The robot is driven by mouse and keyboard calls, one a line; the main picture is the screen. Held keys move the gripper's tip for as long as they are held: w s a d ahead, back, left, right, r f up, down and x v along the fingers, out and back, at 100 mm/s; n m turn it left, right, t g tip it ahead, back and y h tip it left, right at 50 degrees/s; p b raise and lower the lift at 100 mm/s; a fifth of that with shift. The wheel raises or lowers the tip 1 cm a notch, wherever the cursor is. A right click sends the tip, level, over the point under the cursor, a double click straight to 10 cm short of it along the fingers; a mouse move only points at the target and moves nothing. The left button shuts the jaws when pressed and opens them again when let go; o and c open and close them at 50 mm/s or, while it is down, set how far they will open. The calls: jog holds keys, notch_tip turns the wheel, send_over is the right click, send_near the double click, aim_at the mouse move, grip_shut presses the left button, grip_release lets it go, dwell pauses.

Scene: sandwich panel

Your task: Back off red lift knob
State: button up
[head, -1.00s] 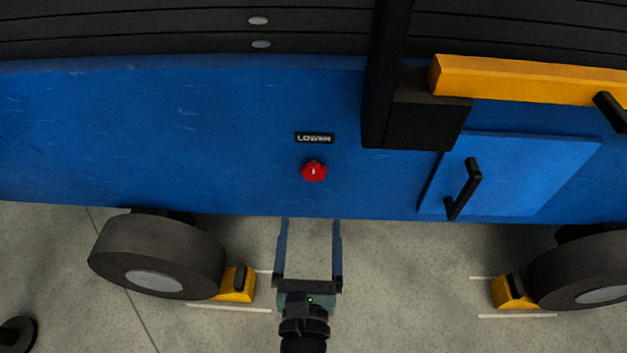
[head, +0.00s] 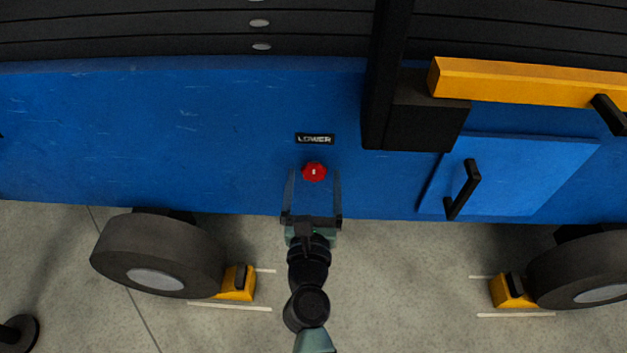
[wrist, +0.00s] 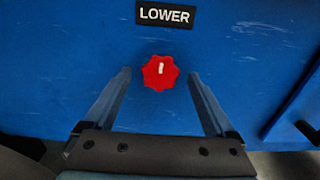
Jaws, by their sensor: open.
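The red knob (head: 314,171) sits on the blue panel (head: 180,130), just under a black plate reading LOWER (head: 315,139). It has a lobed rim and a white mark that stands close to upright in the wrist view (wrist: 160,72). My gripper (head: 314,174) is open, with one finger on each side of the knob in the head view. In the wrist view the fingertips (wrist: 160,73) are spread wide to the left and right of the knob, with clear gaps. I cannot tell how far the tips are from the panel.
A lighter blue door with a black handle (head: 463,188) is to the right. A yellow bar (head: 530,82) and a black post (head: 385,75) are above it. Wheels (head: 160,255) with yellow chocks (head: 237,283) stand below on the grey floor. The panel left of the knob is clear.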

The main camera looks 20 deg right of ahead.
jog(key=c, duration=1.3)
